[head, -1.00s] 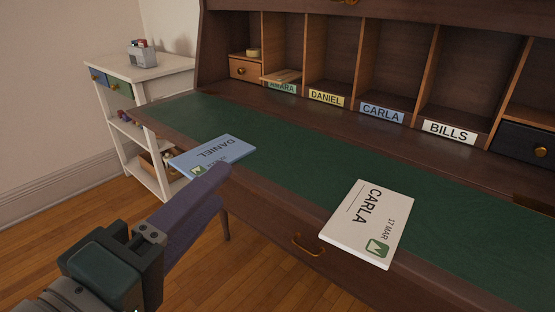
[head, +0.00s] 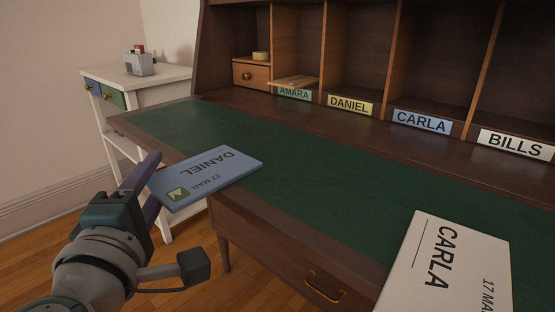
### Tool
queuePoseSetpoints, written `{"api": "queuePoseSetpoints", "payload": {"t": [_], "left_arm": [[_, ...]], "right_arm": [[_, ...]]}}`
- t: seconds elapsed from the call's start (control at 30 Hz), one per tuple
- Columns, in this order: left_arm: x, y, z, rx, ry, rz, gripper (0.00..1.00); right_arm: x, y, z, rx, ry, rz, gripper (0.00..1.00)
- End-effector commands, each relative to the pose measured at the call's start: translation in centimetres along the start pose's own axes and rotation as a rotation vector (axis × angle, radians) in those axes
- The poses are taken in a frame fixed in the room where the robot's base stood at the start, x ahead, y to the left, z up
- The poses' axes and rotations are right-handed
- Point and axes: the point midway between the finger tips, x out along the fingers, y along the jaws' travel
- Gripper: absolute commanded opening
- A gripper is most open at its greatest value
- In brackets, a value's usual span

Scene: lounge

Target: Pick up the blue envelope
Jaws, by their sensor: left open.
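The blue envelope (head: 222,172), marked DANIEL and 22 MAR, lies flat at the left front of the desk's green top. Its near left end sticks out past the front edge. My left gripper (head: 151,182) is open at that overhanging end. One purple finger shows left of the envelope; the other is partly hidden near its lower left corner. I cannot tell whether either finger touches it. My right gripper is not in view.
A white envelope (head: 448,268) marked CARLA lies at the right front of the wooden desk (head: 270,238). Labelled pigeonholes, AMARA, DANIEL, CARLA and BILLS, line the back. A white side table (head: 150,82) stands at the left. The green top (head: 300,185) between the envelopes is clear.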

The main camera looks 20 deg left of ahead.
Motion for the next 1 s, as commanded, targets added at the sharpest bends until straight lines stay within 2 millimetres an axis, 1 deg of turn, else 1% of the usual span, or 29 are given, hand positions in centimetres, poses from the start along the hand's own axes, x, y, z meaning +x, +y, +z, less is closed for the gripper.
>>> {"api": "queuePoseSetpoints", "payload": {"t": [0.03,0.13,0.37,0.73,0.77,1.0], "left_arm": [[0.68,0.00,-0.01,0.001,0.001,0.003,0.45],[1.32,0.03,-0.02,0.001,0.000,0.001,0.45],[1.36,0.03,-0.01,0.002,0.000,0.000,0.44],[1.33,0.03,0.00,0.001,0.000,0.000,0.02],[1.33,0.03,0.00,0.001,0.000,0.000,0.00],[1.32,0.02,0.00,0.001,0.000,0.000,0.00]], "right_arm": [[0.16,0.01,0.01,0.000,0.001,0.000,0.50],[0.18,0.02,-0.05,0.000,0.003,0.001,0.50],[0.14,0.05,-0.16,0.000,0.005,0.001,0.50],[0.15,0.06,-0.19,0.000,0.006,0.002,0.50],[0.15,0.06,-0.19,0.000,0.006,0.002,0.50],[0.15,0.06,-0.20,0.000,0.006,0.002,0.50]]}}
